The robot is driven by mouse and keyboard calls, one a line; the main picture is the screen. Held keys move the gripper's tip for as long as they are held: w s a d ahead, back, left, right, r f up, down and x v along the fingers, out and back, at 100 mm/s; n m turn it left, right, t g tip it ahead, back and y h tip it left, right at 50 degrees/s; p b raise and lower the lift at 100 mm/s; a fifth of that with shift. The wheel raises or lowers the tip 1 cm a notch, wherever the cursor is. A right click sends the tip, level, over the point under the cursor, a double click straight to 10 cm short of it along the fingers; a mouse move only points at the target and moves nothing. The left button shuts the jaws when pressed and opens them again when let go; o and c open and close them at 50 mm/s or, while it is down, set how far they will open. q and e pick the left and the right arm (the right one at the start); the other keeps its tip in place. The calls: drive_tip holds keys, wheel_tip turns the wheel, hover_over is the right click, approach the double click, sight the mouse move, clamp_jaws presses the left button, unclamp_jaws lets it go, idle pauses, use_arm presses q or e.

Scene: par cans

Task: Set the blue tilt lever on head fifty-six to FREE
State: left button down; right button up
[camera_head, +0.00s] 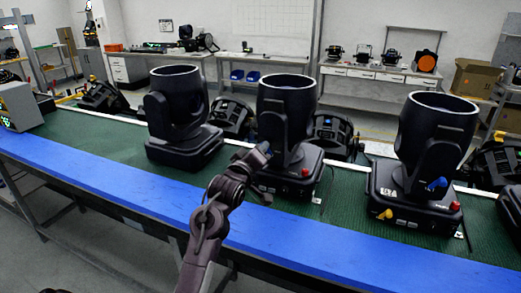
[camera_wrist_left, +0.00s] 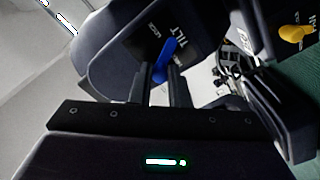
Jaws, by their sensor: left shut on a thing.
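My left gripper (camera_head: 258,158) is at the side of the middle head (camera_head: 287,95). In the left wrist view its two fingers (camera_wrist_left: 161,84) are shut on a blue tilt lever (camera_wrist_left: 165,55), beside white "TILT" lettering on the black yoke. The same lever shows as a small blue spot in the head view (camera_head: 265,146). The head number is too small to read. A yellow lever (camera_wrist_left: 293,33) shows on the base. My right gripper is not in view.
The right head (camera_head: 435,130) has its own blue lever (camera_head: 436,184) and yellow lever (camera_head: 385,214). The left head (camera_head: 176,110) stands apart. Red knobs (camera_head: 306,171) sit on the bases. The green mat (camera_head: 100,137) and blue bench edge (camera_head: 130,187) are clear in front.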

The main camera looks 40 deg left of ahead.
use_arm(q)
drive_tip(key=shift+f, duration=0.1)
drive_tip(key=c, duration=1.4)
unclamp_jaws()
drive_tip(key=b+v, duration=0.2)
drive_tip(key=v, duration=0.6)
drive_tip(key=shift+a, duration=0.15)
